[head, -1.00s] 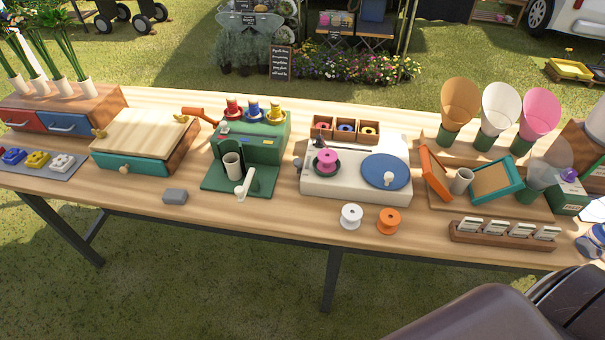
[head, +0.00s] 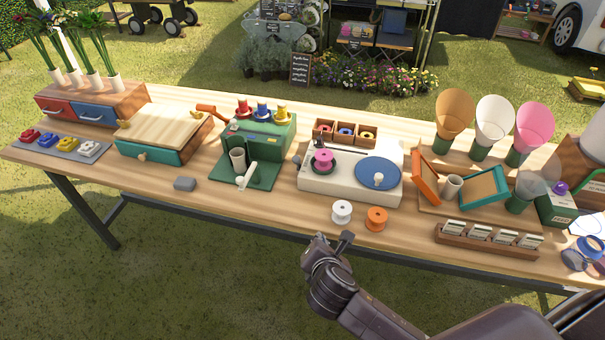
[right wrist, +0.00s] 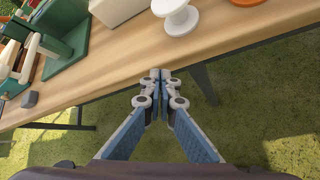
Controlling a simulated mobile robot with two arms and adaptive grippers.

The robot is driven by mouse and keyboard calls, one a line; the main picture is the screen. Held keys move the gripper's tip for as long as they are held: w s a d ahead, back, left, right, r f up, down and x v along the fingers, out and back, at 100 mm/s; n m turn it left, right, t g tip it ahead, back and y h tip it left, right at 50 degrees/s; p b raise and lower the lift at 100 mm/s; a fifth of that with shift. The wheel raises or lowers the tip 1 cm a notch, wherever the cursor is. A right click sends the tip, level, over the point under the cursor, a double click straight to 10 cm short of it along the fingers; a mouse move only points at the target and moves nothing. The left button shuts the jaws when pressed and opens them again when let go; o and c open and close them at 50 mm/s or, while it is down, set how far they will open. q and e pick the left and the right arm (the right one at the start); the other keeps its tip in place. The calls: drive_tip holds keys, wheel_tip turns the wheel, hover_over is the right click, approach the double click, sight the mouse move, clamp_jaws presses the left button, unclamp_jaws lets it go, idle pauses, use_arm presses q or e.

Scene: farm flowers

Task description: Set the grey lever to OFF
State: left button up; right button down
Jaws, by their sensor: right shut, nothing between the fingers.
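A small grey lever-like part (head: 297,161) sticks out at the left side of the white spool machine (head: 342,186). It is too small to tell its setting, and I see no readable OFF mark. My right gripper (head: 332,240) is shut and empty, in front of the table's near edge and below the white spool. In the right wrist view its fingertips (right wrist: 161,75) meet. My left gripper is out of view.
A white spool (head: 342,211) and an orange spool (head: 376,218) stand near the front edge. A grey block (head: 185,184) lies left of the green machine. A card rack (head: 487,241) is at right. Bare table (head: 250,208) lies along the front.

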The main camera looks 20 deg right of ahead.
drive_tip(key=w+a+r+n+t, duration=0.1)
drive_tip(key=w+r+n+t, duration=0.3)
drive_tip(key=n, duration=0.7)
wheel_tip(320, 180, up, 5)
drive_tip(key=shift+w+a+f, duration=0.2)
drive_tip(key=shift+w+a, duration=0.2)
drive_tip(key=shift+w, duration=0.6)
drive_tip(key=shift+w, duration=0.1)
approach(298, 164)
drive_tip(key=f, duration=0.1)
drive_tip(key=w+f, duration=0.2)
drive_tip(key=f, duration=0.1)
drive_tip(key=shift+d, duration=0.35)
drive_tip(key=shift+w+r+p, duration=0.25)
drive_tip(key=shift+w+p, duration=0.1)
drive_tip(key=shift+w, duration=0.25)
drive_tip(key=shift+w+r+p, duration=0.3)
drive_tip(key=shift+w, duration=0.25)
drive_tip(key=shift+w+d+r, duration=0.1)
drive_tip(key=shift+w+r, duration=0.1)
drive_tip(key=shift+w, duration=0.45)
